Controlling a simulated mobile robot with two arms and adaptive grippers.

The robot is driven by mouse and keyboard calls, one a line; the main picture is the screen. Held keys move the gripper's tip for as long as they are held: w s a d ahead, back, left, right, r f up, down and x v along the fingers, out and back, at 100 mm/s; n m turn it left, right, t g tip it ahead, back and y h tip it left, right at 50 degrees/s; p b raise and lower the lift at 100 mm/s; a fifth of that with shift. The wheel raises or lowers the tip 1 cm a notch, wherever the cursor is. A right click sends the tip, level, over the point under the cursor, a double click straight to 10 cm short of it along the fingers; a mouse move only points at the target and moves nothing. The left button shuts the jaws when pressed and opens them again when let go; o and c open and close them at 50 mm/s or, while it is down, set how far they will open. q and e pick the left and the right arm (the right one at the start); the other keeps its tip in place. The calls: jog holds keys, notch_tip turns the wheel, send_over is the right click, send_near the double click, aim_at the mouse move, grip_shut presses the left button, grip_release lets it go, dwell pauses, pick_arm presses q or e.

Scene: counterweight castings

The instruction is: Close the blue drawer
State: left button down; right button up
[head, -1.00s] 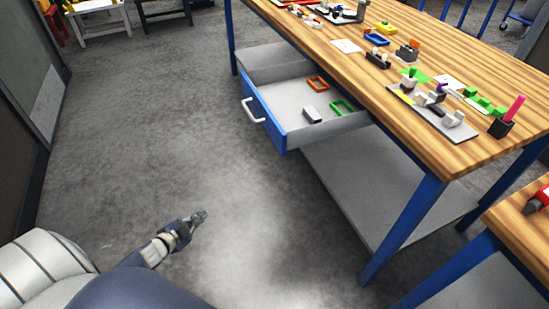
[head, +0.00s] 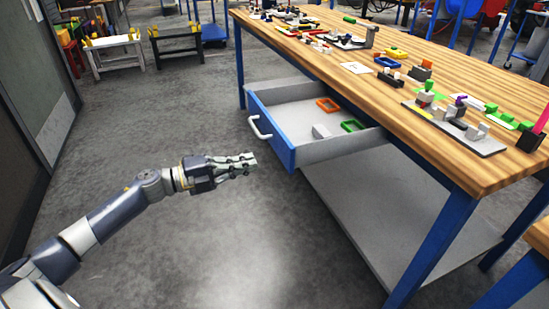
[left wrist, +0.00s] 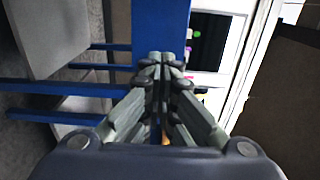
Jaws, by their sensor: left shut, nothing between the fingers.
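The blue drawer (head: 273,133) stands pulled out from under the wooden workbench. Its white bar handle (head: 260,127) is on its blue front. Inside it lie an orange frame (head: 328,104), a green frame (head: 352,125) and a grey block (head: 321,131). My left gripper (head: 252,161) is shut and empty, in front of the drawer front and a little below the handle, seemingly apart from it. In the left wrist view, the shut fingers (left wrist: 162,65) point towards a blue surface (left wrist: 158,25). My right gripper is not in view.
The wooden workbench (head: 400,88) carries many small parts, and its blue legs (head: 430,245) and grey lower shelf (head: 385,215) are below. A second bench corner (head: 540,235) is at the lower right. The grey floor (head: 190,240) left of the bench is clear.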

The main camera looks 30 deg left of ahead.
aim_at(285, 154)
pick_arm(q)
jog(key=x, duration=0.6)
jog(key=shift+w+d+r, duration=0.1)
jog(key=shift+w, duration=0.15)
jog(key=shift+x, duration=0.75)
